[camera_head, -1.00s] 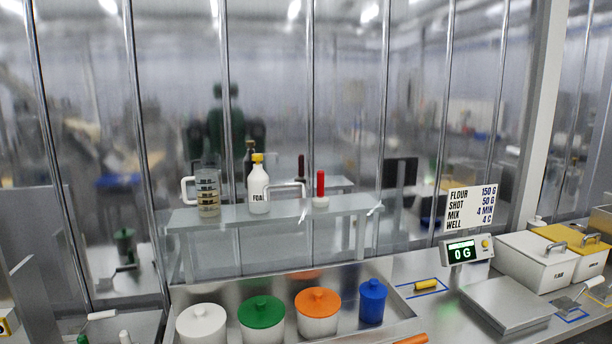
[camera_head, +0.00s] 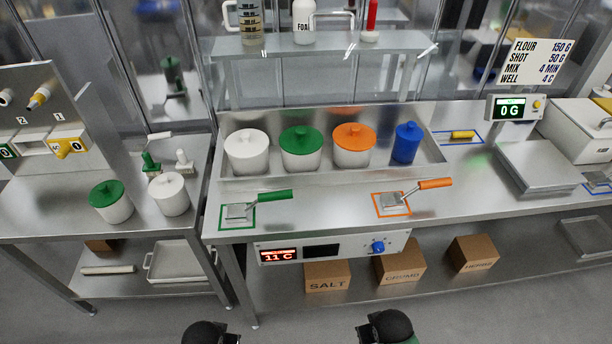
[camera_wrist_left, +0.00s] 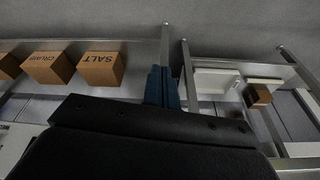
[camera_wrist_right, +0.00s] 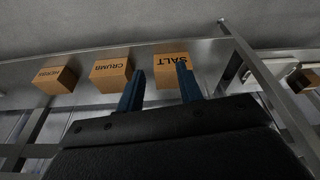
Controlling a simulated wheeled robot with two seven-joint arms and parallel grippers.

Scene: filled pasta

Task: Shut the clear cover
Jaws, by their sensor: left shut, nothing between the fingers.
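A metal well (camera_head: 433,160) in the counter holds white, green-lidded, orange-lidded and blue pots, and its top is uncovered. Behind it, below the raised shelf, a faint see-through upright panel (camera_head: 320,88) shows in the head view. It may be the clear cover; its edges and hinge are hard to make out. My left gripper (camera_wrist_left: 162,88) is shut and empty in the left wrist view. My right gripper (camera_wrist_right: 160,88) has its fingers apart and empty in the right wrist view. Both point toward the lower shelf area, apart from the panel. Only dark arm parts show at the head view's bottom edge.
The raised shelf (camera_head: 270,47) carries a jug and bottles. Green (camera_head: 238,212) and orange (camera_head: 392,204) scoops lie on the front counter. Boxes marked SALT (camera_head: 327,276) and others stand on the lower shelf. A side table (camera_head: 60,215) is at left. The floor in front is clear.

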